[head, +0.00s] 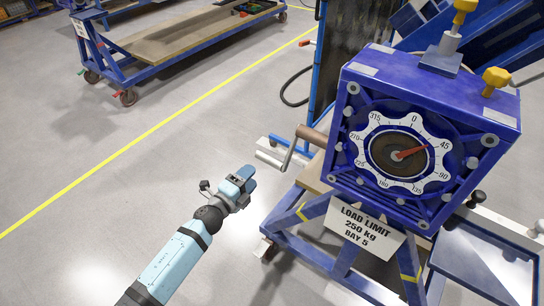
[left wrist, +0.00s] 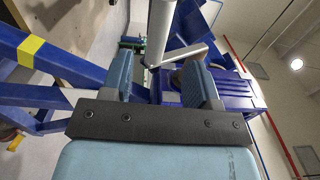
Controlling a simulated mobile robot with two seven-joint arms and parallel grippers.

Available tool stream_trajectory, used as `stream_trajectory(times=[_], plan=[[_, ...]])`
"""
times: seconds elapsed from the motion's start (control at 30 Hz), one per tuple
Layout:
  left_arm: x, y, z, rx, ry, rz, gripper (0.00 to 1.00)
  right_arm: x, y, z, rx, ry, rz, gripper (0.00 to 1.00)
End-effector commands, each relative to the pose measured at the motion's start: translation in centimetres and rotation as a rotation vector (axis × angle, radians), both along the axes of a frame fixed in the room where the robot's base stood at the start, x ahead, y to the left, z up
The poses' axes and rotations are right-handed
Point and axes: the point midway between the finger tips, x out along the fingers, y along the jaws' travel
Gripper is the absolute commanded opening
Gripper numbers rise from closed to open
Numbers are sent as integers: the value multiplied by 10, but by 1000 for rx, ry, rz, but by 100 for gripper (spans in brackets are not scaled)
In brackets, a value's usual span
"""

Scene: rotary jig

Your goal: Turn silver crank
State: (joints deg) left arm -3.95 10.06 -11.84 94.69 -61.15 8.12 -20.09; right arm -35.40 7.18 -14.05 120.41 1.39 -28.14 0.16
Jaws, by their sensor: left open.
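The silver crank (head: 290,154) is on the left side of the blue rotary jig (head: 350,175), beside a brown cylindrical part (head: 313,136). The jig's white dial has a red pointer (head: 409,153) near 45. My left gripper (head: 246,179) is left of the crank, apart from it, open and empty. In the left wrist view, the two blue finger pads of my left gripper (left wrist: 160,82) stand apart, with the silver crank bar (left wrist: 183,55) ahead, showing between and above them. Whether the bar lies between the pads in depth is unclear. My right gripper is out of view.
A load limit sign (head: 364,231) hangs on the jig's blue stand. Yellow knobs (head: 496,78) stick up from the jig's top. A blue cart (head: 125,62) stands at the back left. The grey floor (head: 105,195) left of my arm is clear.

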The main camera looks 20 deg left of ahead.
Motion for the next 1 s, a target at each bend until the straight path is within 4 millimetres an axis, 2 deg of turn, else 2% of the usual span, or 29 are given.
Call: stream_trajectory(times=[0.1, 0.3, 0.5, 0.67, 0.93, 0.97, 1.0], plan=[[27, -9, 2, -3, -1, 1, 55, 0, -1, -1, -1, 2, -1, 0], [66, -23, 2, -4, 0, 2, 55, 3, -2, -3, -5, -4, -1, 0], [91, -33, 2, -5, 2, 2, 55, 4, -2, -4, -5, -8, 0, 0], [100, -36, 3, -5, 2, 2, 55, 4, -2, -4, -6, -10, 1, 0], [100, -36, 3, -4, 3, 2, 55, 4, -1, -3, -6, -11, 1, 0], [100, -36, 3, -4, 3, 2, 50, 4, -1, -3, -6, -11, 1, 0], [100, -36, 3, -4, 3, 2, 41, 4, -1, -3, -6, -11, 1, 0]])
